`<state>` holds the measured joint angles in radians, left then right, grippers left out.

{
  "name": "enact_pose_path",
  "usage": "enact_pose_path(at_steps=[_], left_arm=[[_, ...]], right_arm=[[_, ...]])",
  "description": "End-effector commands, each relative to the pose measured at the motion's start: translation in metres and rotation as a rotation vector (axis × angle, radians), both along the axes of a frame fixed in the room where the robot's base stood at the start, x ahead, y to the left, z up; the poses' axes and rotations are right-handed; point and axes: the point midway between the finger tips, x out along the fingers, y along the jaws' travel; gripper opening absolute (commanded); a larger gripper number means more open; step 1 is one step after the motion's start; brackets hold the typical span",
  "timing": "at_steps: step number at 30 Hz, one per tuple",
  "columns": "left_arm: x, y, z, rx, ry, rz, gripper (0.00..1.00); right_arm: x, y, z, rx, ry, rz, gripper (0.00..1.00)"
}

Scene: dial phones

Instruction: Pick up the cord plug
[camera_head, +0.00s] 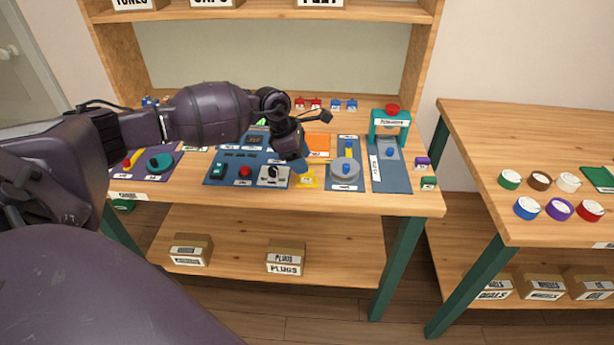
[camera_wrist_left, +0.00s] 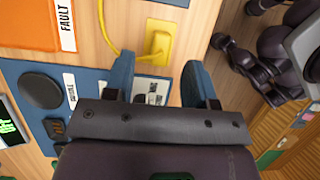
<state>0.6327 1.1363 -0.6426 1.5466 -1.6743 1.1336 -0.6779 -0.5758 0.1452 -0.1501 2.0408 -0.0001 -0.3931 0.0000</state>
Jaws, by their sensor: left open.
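The yellow cord plug (camera_wrist_left: 158,42) lies on the wooden workbench, with a yellow cord running from it in the left wrist view. In the head view, the yellow plug (camera_head: 308,181) is near the bench's front edge, partly hidden by my left gripper. My left gripper (camera_head: 296,163) hangs over the bench there. In the left wrist view, the fingers of my left gripper (camera_wrist_left: 161,82) are apart with nothing held between them. The plug appears just beyond the fingertips, between their lines. I cannot tell the exact height gap. My right gripper is not clearly seen.
A blue control panel (camera_head: 222,174) lies left of the plug and a grey dial panel (camera_head: 344,170) right of it. An orange panel (camera_head: 318,143) lies behind. A teal press stand (camera_head: 390,122) stands farther right. Boxes labelled plugs (camera_head: 286,257) sit on the lower shelf.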

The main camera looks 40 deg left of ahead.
Motion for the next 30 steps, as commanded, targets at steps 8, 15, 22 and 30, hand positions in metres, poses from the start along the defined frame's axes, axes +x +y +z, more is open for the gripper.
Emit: enact_pose_path(at_steps=[8, 15, 22, 30], left_arm=[[0.006, -0.013, -0.036, -0.002, 0.003, 0.000, 0.51], [0.008, -0.014, -0.040, 0.000, 0.001, 0.000, 0.51], [0.007, -0.014, -0.040, 0.000, 0.001, 0.000, 0.23], [0.007, -0.014, -0.040, 0.000, 0.001, 0.000, 0.00]], right_arm=[[-0.001, 0.000, -0.003, -0.001, 0.004, 0.002, 0.43], [0.001, 0.000, -0.001, -0.001, -0.001, 0.003, 0.43], [0.002, 0.000, -0.001, -0.002, -0.002, 0.004, 0.43], [0.002, 0.000, -0.001, -0.002, -0.002, 0.004, 0.43]])
